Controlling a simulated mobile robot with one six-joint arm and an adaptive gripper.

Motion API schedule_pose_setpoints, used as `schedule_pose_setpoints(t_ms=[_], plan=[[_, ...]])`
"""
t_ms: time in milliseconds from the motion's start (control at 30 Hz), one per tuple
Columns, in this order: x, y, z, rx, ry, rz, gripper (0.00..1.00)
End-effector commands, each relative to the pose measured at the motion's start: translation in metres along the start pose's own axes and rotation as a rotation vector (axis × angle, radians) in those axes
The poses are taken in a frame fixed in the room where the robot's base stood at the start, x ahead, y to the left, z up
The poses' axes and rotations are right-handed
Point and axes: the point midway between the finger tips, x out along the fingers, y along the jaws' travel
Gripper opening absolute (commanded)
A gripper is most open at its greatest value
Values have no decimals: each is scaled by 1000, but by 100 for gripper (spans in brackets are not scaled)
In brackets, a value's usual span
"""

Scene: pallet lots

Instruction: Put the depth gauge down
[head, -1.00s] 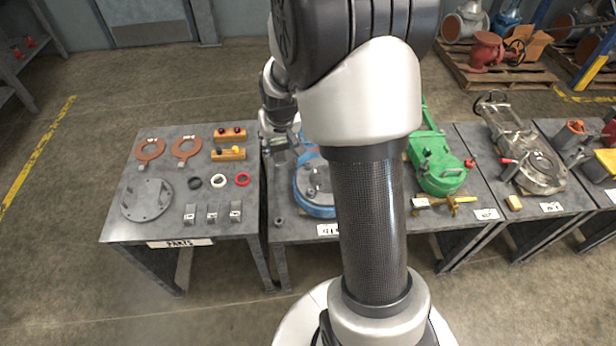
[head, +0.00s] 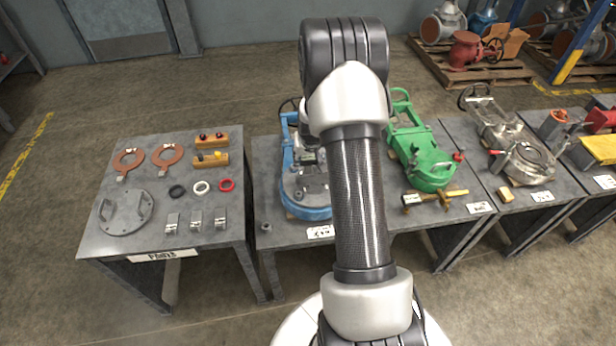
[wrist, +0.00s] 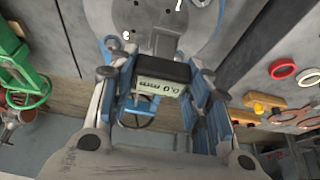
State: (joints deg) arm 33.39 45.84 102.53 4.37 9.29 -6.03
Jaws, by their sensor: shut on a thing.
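The depth gauge (wrist: 163,76), a dark block with a pale display reading about 0.0 mm, is held between the fingers of my gripper (wrist: 162,85) in the wrist view. Its lower parts are hidden or hard to make out. The blue valve (head: 310,212) lies on the table left of my arm in the head view. In the wrist view its grey body (wrist: 150,20) shows beyond the gauge. My gripper is over or near this valve, mostly hidden behind my arm in the head view. I cannot tell whether the gauge touches anything.
The parts table (head: 230,265) at left carries copper rings, a grey flange cover (head: 125,212), seals and small blocks. A green valve (head: 425,165) stands right of my arm, with a brass-coloured tool (head: 435,198) before it. Bare tabletop (head: 265,180) shows left of the blue valve.

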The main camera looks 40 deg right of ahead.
Motion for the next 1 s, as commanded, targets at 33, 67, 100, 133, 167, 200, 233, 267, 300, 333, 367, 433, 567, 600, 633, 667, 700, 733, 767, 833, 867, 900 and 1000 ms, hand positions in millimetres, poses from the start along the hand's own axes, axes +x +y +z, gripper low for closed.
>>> schedule_pose_setpoints(t_ms=[33,67,100,133,167,200,233,267,300,333,367,433,567,600,633,667,700,733,767,833,867,900,1000], plan=[[11,0,4,0,2,0,6],[15,0,5,0,2,0,6],[18,0,6,0,3,0,6],[21,0,7,0,3,0,6],[22,0,8,0,4,0,6],[24,0,8,0,4,0,6],[25,0,9,0,5,0,6],[26,0,9,0,4,0,6],[29,0,11,0,4,0,6],[32,0,12,0,4,0,6],[36,0,14,0,3,0,6],[46,0,18,0,2,0,6],[63,0,24,0,4,0,6],[64,0,25,0,5,0,6],[65,0,25,0,6,0,6],[64,0,24,0,6,0,6],[63,0,24,0,6,0,6],[63,0,24,0,6,0,6],[63,0,24,0,6,0,6],[63,0,24,0,6,0,6],[63,0,24,0,6,0,6],[65,0,25,0,5,0,6],[68,0,27,0,2,0,45]])
